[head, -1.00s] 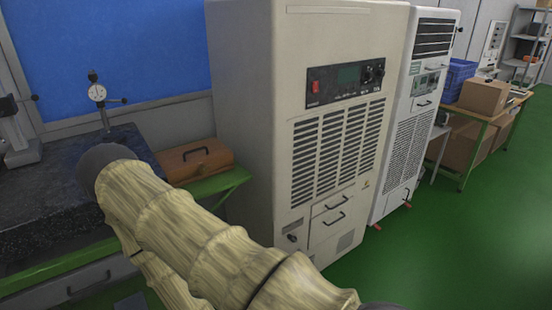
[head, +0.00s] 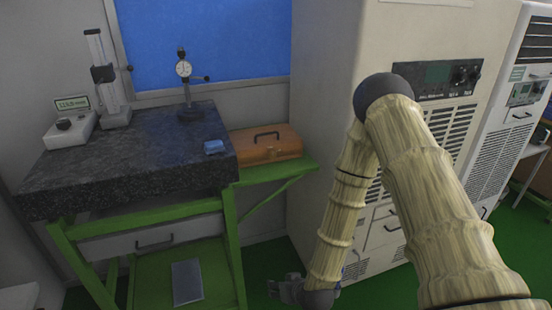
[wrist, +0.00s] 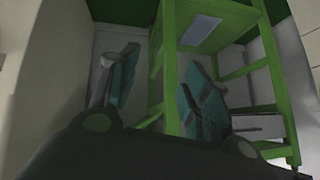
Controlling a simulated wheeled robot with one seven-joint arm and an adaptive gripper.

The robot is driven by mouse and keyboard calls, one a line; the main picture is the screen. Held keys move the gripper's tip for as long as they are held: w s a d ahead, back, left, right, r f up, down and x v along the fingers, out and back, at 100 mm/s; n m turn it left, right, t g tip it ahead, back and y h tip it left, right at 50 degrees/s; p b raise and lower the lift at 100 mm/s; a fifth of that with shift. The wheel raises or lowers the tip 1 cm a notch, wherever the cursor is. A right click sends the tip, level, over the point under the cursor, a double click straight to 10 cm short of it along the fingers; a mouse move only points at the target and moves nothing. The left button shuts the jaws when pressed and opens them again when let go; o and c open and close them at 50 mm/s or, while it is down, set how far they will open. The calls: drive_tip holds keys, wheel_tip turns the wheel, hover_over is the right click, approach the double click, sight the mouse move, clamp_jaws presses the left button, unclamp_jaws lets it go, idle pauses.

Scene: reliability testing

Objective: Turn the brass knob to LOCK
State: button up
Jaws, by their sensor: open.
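I cannot make out a brass knob or a LOCK mark in either view. Dark round knobs (head: 466,75) sit on the control panel (head: 436,80) of the tall cream cabinet, partly behind my arm. My gripper (head: 274,288) hangs low in the head view, in front of the cabinet's foot and right of the green bench. In the wrist view its two teal fingers (wrist: 160,65) stand apart with nothing between them. The green bench frame shows behind and between them.
A second white cabinet (head: 500,150) stands right.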

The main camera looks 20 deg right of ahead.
drive_tip(key=w+d+r+t, duration=0.2)
drive_tip(key=w+r+t, duration=0.1)
drive_tip(key=w+r, duration=0.5)
drive_tip(key=w+d+r+t, duration=0.2)
drive_tip(key=w+r+t, duration=0.1)
drive_tip(key=w+r, duration=0.45)
drive_tip(key=m+t+h, duration=0.1)
drive_tip(key=t+h, duration=0.1)
drive_tip(key=t, duration=0.2)
approach(273, 157)
drive_tip(key=w+p, duration=0.1)
drive_tip(key=w, duration=0.2)
drive_tip(key=w+p, duration=0.1)
drive_tip(key=w, duration=0.2)
drive_tip(key=w+p, duration=0.1)
drive_tip(key=w, duration=0.2)
drive_tip(key=shift+w+a+r, duration=0.1)
drive_tip(key=shift+w+r, duration=0.15)
drive_tip(key=shift+r, duration=0.05)
drive_tip(key=shift+m, duration=0.3)
drive_tip(key=c, duration=1.1)
